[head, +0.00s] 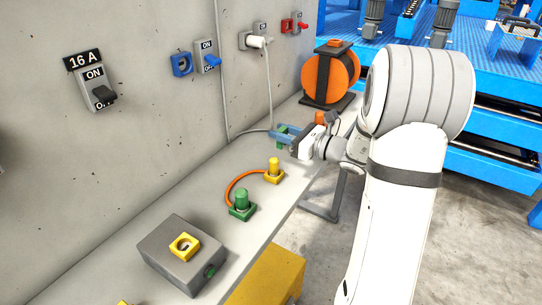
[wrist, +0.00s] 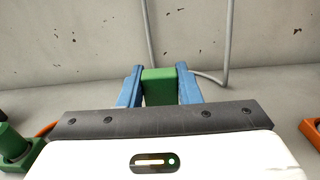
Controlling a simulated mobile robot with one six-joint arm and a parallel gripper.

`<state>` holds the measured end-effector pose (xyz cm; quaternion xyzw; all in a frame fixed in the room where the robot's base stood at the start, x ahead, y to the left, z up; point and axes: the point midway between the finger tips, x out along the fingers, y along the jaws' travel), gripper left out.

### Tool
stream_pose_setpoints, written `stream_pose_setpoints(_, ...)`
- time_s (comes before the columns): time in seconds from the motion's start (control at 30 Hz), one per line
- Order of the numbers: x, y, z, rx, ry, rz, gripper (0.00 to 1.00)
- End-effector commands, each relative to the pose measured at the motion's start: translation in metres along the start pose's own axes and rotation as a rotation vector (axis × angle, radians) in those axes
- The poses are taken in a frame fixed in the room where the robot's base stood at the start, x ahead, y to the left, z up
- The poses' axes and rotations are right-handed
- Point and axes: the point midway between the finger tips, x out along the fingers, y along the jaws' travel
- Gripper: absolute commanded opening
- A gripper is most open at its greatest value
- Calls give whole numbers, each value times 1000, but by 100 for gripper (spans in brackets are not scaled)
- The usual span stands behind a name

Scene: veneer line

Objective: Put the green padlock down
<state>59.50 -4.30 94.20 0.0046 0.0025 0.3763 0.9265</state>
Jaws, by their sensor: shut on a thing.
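The green padlock (wrist: 158,87) is between the two blue fingers of my gripper (wrist: 158,84) in the wrist view. My gripper is shut on it. In the head view my gripper (head: 284,133) is over the far part of the grey bench (head: 215,207), and the green padlock (head: 282,142) shows as a small patch at the blue fingers. Its shackle is not clear in either view. I cannot tell whether the padlock touches the bench.
A green plug-like part (head: 242,203) and a yellow one (head: 273,170) stand on the bench, near an orange cable (head: 237,183). A grey box (head: 180,257) with a yellow padlock (head: 184,246) is at the near end. An orange reel (head: 331,77) stands at the far end. Switches line the wall.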

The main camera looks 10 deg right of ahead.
Motion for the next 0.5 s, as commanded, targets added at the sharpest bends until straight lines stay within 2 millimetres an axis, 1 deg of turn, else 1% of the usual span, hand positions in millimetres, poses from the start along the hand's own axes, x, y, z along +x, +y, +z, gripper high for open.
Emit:
stream_pose_setpoints(0.03,1,1,-9,3,0,2,6)
stream_pose_setpoints(0.17,3,2,-17,0,0,6,6)
stream_pose_setpoints(0.27,3,2,-27,3,0,7,6)
stream_pose_setpoints(0.4,4,3,-48,3,0,9,6)
stream_pose_setpoints(0.5,4,3,-53,0,-1,9,6)
